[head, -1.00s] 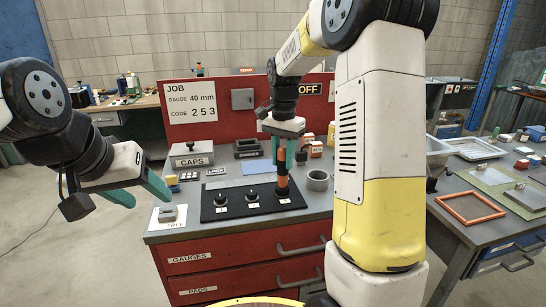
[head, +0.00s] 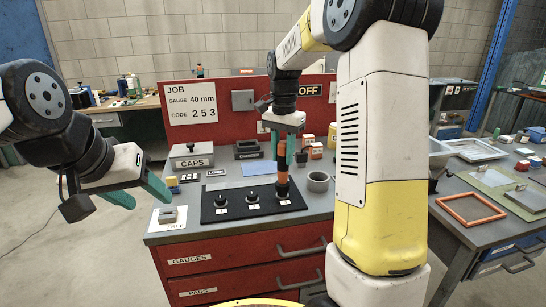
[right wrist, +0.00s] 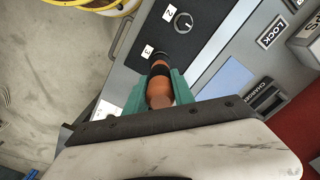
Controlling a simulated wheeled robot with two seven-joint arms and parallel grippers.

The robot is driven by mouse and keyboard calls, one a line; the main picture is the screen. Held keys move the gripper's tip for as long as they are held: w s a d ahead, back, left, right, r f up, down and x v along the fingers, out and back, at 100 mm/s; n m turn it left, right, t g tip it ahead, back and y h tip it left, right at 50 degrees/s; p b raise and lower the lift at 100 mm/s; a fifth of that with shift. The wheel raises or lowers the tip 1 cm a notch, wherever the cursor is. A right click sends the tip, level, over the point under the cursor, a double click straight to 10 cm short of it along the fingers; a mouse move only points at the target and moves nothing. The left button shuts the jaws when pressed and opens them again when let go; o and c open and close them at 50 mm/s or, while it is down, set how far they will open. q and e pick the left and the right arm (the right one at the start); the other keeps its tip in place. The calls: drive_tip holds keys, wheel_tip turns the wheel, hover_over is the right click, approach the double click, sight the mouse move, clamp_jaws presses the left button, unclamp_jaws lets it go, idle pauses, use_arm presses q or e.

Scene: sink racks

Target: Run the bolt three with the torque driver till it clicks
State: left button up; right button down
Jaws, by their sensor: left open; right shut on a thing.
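The torque driver (head: 282,182) is an orange and black tool standing upright on the black bolt plate (head: 238,212). It is over the right-hand station, labelled 3 in the right wrist view, and hides the bolt there. My right gripper (head: 281,150) is shut on the driver from above, and the driver (right wrist: 160,88) shows between its teal fingers (right wrist: 157,95) in the right wrist view. Bolt one (head: 221,201) and bolt two (head: 252,196) stand uncovered on the plate. My left gripper (head: 142,196) is open and empty, in the air left of the bench.
A grey cup (head: 318,181) stands just right of the plate. The caps box (head: 192,157), a charger (head: 248,149) and a blue mat (head: 258,168) lie behind it. A small grey block (head: 168,214) sits on a white card at the front left. A job sign (head: 192,103) hangs behind.

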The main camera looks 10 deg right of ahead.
sight(284, 142)
drive_tip(key=shift+r, duration=1.5)
drive_tip(key=shift+d+r, duration=0.1)
